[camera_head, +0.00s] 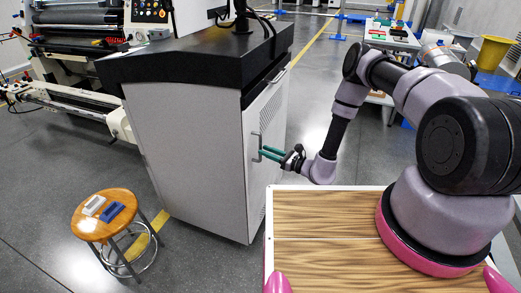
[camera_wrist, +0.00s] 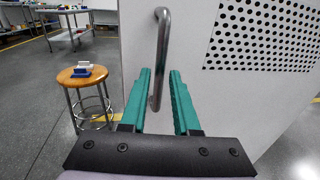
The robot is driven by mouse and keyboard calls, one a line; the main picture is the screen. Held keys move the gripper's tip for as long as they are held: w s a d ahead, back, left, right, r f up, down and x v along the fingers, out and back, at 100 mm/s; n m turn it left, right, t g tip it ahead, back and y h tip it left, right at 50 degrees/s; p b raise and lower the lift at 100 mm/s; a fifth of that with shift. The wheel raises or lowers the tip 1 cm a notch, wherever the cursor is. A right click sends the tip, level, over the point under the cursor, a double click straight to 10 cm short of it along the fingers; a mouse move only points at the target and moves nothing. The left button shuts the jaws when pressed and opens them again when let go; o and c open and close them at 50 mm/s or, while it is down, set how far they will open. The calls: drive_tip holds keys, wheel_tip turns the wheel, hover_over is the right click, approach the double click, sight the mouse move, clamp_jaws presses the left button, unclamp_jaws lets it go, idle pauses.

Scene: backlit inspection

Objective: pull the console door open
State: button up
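The console (camera_head: 190,130) is a grey cabinet with a black top. Its door (camera_head: 255,195) is a light panel with perforated vents on the right-hand face, and it looks flush with the cabinet. A vertical metal bar handle (camera_head: 257,146) sits on the door. In the wrist view the handle (camera_wrist: 162,45) stands upright between the two green fingers. My gripper (camera_head: 264,153) reaches the handle from the right. In the wrist view my gripper (camera_wrist: 160,72) is open, with one finger on each side of the bar and small gaps beside it.
A round wooden stool (camera_head: 90,222) with a white and a blue block on it stands left of the console. A wood-topped surface (camera_head: 325,215) lies under my arm's base. The floor (camera_head: 312,110) right of the door is clear.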

sight(260, 159)
drive_tip(key=shift+x, duration=1.7)
clamp_jaws()
